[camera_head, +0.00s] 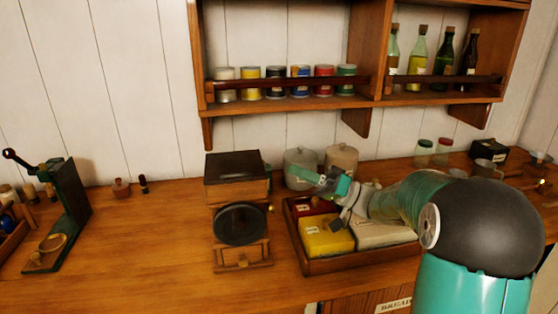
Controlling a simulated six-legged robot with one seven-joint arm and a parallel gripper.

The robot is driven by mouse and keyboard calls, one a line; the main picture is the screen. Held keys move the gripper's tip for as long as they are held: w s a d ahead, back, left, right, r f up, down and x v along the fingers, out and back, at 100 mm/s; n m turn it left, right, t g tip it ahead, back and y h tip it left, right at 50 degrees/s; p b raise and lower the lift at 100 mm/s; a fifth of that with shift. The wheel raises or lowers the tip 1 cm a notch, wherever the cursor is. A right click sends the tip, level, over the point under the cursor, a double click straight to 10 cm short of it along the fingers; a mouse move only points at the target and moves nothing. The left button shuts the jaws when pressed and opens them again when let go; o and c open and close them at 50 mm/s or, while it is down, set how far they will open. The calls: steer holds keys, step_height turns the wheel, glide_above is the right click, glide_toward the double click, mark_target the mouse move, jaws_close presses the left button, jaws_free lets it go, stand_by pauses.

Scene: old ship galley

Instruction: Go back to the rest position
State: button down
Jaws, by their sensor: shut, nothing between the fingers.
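My gripper (334,190) is at the end of my teal arm, which reaches in from the right. It is over the back left part of a wooden tray (294,240), near two lidded canisters, one grey (301,168) and one beige (342,158). The gripper is shut and empty. Its fingers are small in the picture, and I cannot tell whether they touch anything. The tray holds a yellow box (325,240), a dark red box (310,207) and a pale box (385,236), partly hidden by my arm.
A wooden grinder-like box (238,190) with a dark round front stands left of the tray. A green cast stand (65,205) is at the far left. A wall shelf (285,103) holds several tins and bottles. Glass jars (424,152) stand behind my arm. The left middle counter (145,240) is clear.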

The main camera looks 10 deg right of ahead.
steer(key=s+a+f+m+g+h, duration=0.1)
steer(key=s+a+f+g+h, duration=0.25)
steer(key=s+a, duration=0.3)
steer(key=s+a+f+m+g+h, duration=0.1)
steer(key=s+a+f+g+h, duration=0.15)
steer(key=s+a+h, duration=0.4)
steer(key=s+d+f+m+t+h, duration=0.3)
steer(key=s+d+f+t+h, duration=0.1)
steer(key=s+d+h, duration=0.7)
steer(key=s+d, duration=0.1)
steer(key=s, duration=0.2)
steer(key=shift+d+f, duration=0.1)
steer(key=shift+d, duration=0.05)
